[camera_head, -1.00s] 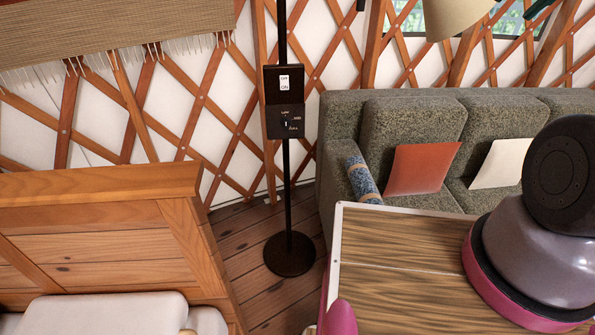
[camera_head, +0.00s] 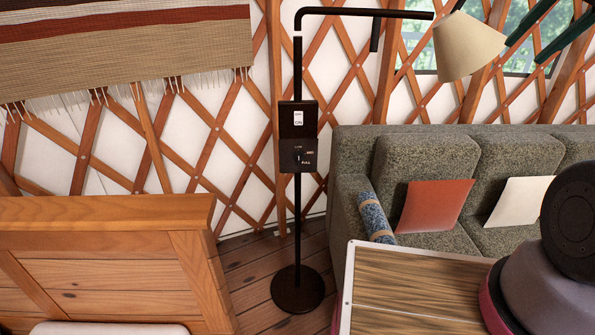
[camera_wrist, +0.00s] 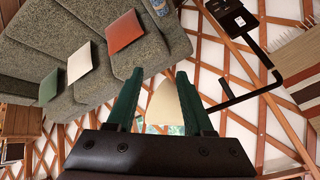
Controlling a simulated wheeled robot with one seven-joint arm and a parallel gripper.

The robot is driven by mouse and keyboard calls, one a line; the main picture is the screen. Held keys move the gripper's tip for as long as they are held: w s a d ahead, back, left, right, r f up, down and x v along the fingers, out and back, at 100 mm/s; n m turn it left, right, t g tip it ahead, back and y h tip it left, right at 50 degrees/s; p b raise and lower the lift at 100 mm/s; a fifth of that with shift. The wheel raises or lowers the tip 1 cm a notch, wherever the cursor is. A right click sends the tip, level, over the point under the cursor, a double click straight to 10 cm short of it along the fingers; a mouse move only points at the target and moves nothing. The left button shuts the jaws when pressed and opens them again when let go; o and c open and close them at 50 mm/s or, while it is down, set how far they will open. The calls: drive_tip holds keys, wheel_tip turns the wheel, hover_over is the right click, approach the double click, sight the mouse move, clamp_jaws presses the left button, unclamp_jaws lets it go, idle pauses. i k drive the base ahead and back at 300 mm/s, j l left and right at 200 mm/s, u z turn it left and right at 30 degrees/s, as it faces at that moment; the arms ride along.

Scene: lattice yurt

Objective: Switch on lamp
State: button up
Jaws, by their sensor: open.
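A black floor lamp stands between a wooden bed end and the sofa. Its pole (camera_head: 297,225) rises from a round base, and an arm carries a cream shade (camera_head: 467,46). A black box on the pole has a white rocker switch (camera_head: 298,118) marked ON at its lower end, with a dial (camera_head: 302,157) below. My gripper (camera_head: 525,56) is open and empty, right of the shade, its green fingers partly out of frame. In the wrist view the shade (camera_wrist: 162,105) shows between my gripper's (camera_wrist: 158,76) fingers; the lamp's box (camera_wrist: 233,18) is at the top right.
A grey sofa (camera_head: 420,155) with cushions stands right of the lamp. A wood-topped table (camera_head: 400,295) is in front of it. The wooden bed end (camera_head: 100,215) is at left. A narrow strip of floor (camera_head: 250,265) is clear around the lamp base.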

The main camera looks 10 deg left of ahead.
sight(298, 114)
drive_tip(key=u, duration=0.9)
drive_tip(key=i, duration=0.05)
